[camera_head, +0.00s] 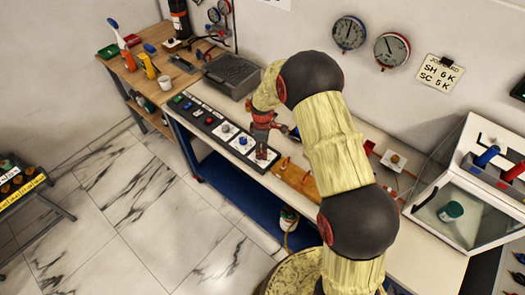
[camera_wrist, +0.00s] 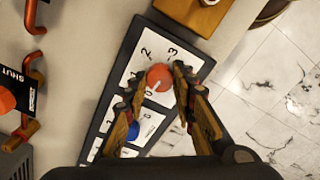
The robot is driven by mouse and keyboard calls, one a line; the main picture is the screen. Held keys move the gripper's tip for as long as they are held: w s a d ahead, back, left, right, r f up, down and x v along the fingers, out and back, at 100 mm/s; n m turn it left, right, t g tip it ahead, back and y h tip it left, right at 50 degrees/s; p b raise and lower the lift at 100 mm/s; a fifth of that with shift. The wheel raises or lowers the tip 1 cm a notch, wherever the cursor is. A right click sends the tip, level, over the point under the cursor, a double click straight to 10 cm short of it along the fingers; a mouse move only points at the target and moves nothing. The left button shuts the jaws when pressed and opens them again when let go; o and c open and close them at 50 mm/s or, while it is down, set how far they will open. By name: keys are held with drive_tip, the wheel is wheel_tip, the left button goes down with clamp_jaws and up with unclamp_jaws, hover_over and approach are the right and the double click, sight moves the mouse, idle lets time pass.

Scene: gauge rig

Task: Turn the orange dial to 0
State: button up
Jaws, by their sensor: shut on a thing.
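The orange dial (camera_wrist: 159,77) sits on a white plate (camera_wrist: 172,38) at the end of a dark panel. Printed numerals around it include 2 and 3; its white mark points to the lower left, near what looks like a 0. My gripper (camera_wrist: 160,80) has one finger on each side of the dial and is shut on it. In the head view my gripper (camera_head: 262,150) reaches down to the near end of the panel (camera_head: 206,124) and hides the orange dial. A blue dial (camera_wrist: 133,131) sits beside it on the same panel, just below in the wrist view.
Orange pipe handles and a SHUT label (camera_wrist: 32,98) lie left of the panel in the wrist view. A dark case (camera_head: 231,75) stands behind the panel. A clear-fronted cabinet (camera_head: 455,205) stands at right.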

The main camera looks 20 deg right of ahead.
drive_tip(key=shift+w+r+n, duration=0.1)
drive_tip(key=shift+n, duration=0.5)
drive_tip(key=o, duration=1.1)
drive_tip(key=shift+o, duration=0.3)
wheel_tip(320, 180, up, 12)
idle(0.4)
